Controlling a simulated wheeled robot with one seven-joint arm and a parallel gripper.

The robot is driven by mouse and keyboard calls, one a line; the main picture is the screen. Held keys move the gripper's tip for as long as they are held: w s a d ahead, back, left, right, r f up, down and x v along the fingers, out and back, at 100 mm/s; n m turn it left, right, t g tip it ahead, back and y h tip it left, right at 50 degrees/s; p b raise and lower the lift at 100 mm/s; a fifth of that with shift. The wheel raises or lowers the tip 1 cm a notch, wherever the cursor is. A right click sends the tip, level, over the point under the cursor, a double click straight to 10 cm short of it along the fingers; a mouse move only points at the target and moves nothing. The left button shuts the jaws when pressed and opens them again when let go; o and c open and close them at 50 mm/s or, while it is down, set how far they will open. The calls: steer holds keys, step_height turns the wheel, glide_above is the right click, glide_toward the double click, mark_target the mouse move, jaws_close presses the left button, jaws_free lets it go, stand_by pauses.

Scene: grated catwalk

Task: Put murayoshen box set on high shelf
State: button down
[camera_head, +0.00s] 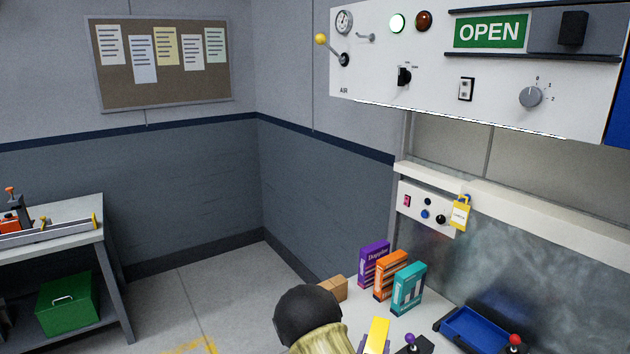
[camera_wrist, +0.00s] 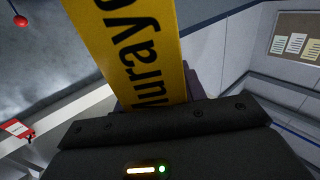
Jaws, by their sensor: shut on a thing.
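The murayoshen box set is a yellow box with black lettering reading "muray" in the wrist view (camera_wrist: 130,50). My gripper (camera_wrist: 155,104) is shut on it, and the box stands out beyond the jaws. In the head view the yellow box (camera_head: 378,333) shows at the bottom edge, above the near part of the bench, partly cut off by the frame. A pale ledge (camera_head: 540,217) runs along the back of the bench under the control cabinet. I cannot tell whether this is the high shelf.
Purple, orange and teal boxes (camera_head: 408,290) stand on the bench (camera_head: 350,312) beside a small brown box (camera_head: 333,288). A blue tray (camera_head: 478,329) lies to the right. The white control cabinet (camera_head: 440,80) overhangs the bench. A yellow tag (camera_head: 461,214) hangs at the ledge.

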steer(key=s+f+n+t+y, duration=0.1)
steer(key=s+f+n+y, duration=0.3)
steer(key=f, duration=1.3)
steer(key=s+y, duration=0.2)
steer(key=s, duration=0.2)
steer(key=shift+s+d, duration=0.15)
steer(key=shift+d, duration=0.1)
steer(key=shift+r, duration=0.1)
step_height(320, 180, down, 10)
steer(key=b, duration=1)
steer(key=shift+d+r, duration=0.1)
steer(key=shift+r, duration=0.05)
